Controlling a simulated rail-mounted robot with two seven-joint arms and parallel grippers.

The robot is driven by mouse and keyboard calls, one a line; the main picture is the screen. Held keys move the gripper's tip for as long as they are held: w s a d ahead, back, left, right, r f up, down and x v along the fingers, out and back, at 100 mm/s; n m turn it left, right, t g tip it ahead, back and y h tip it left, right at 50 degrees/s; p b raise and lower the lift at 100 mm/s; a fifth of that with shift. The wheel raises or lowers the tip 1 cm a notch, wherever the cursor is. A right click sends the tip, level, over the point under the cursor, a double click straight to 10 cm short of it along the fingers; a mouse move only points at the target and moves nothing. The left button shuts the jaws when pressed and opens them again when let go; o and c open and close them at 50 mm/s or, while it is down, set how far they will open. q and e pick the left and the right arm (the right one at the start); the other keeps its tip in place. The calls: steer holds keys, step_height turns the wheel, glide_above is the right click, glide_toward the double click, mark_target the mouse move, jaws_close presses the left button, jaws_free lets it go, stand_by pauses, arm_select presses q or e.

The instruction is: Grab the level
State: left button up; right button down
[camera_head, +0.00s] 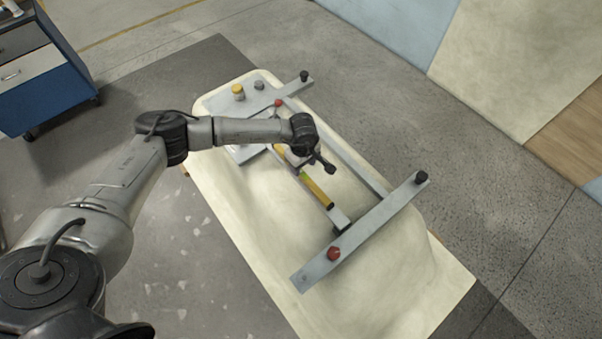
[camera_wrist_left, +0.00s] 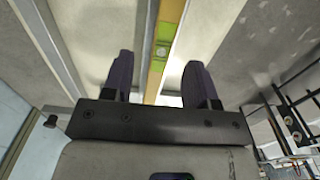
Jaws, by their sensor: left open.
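The level is a yellow bar with a green vial section (camera_head: 319,193), lying along a grey metal bar of the frame on the tub shell. In the left wrist view the level (camera_wrist_left: 168,35) runs between the two dark fingers, with its green vial beyond their tips. My left gripper (camera_head: 318,163) is over the level and hides part of it in the head view. The gripper is open, with both fingers (camera_wrist_left: 158,60) apart and nothing clamped between them. Whether the fingertips reach down beside the level cannot be told. My right gripper is not in view.
The cream bathtub shell (camera_head: 270,235) carries a grey metal frame (camera_head: 365,232) with red and black knobs. A yellow-topped cylinder (camera_head: 238,91) stands at its far end. A blue drawer cabinet (camera_head: 45,85) stands at the upper left. The floor on the right is clear.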

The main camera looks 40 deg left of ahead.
mark_target(301, 172)
arm_select(q)
steer(key=shift+s+a+f, duration=0.1)
steer(key=shift+a+f, duration=0.05)
steer(key=shift+f, duration=1.2)
steer(key=shift+a+f, duration=0.1)
steer(key=shift+f, duration=1.2)
steer(key=shift+c, duration=0.4)
jaws_close()
